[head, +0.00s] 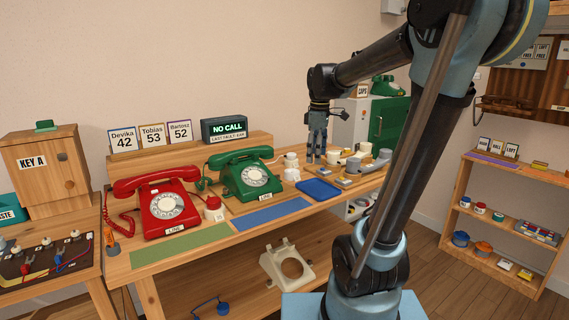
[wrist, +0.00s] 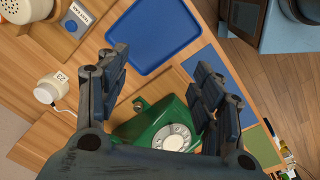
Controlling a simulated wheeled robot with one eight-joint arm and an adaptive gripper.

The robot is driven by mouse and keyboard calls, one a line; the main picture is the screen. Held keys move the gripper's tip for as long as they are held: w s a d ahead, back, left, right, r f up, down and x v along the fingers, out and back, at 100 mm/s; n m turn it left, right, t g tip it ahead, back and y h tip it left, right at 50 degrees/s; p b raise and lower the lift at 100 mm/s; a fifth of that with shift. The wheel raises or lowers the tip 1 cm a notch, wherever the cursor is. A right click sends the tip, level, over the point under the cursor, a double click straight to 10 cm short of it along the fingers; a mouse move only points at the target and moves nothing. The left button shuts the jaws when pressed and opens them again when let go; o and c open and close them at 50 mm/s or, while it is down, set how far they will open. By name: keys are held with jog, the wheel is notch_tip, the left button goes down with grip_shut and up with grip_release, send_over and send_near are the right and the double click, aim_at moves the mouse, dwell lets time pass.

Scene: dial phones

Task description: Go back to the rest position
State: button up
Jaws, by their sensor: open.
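My gripper (head: 316,158) points down over the back of the table, right of the green dial phone (head: 246,176) and behind the blue tray (head: 318,189). Its jaws are open. In the wrist view my gripper (wrist: 160,72) has nothing between its fingers. The green phone (wrist: 150,121) shows past the fingers there, partly hidden by my gripper's body. The blue tray (wrist: 155,33) lies empty at the top of that view. The red dial phone (head: 161,205) stands to the left with its handset on.
A green-doored cabinet (head: 388,122) is behind. A lit "NO CALL" sign (head: 225,128) stands behind the phones. Green (head: 180,246) and blue (head: 270,214) mats lie along the front, bare.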

jog(key=s+d+f+m, duration=0.4)
jog(key=s+f+m, duration=0.3)
jog(key=s+f, duration=0.2)
jog(key=s+d+f+m+t, duration=0.1)
jog(key=s+d+f+m, duration=0.2)
jog(key=s+f+m, duration=0.3)
jog(key=s+f, duration=0.3)
jog(key=s, duration=0.4)
jog(key=shift+d+m, duration=0.4)
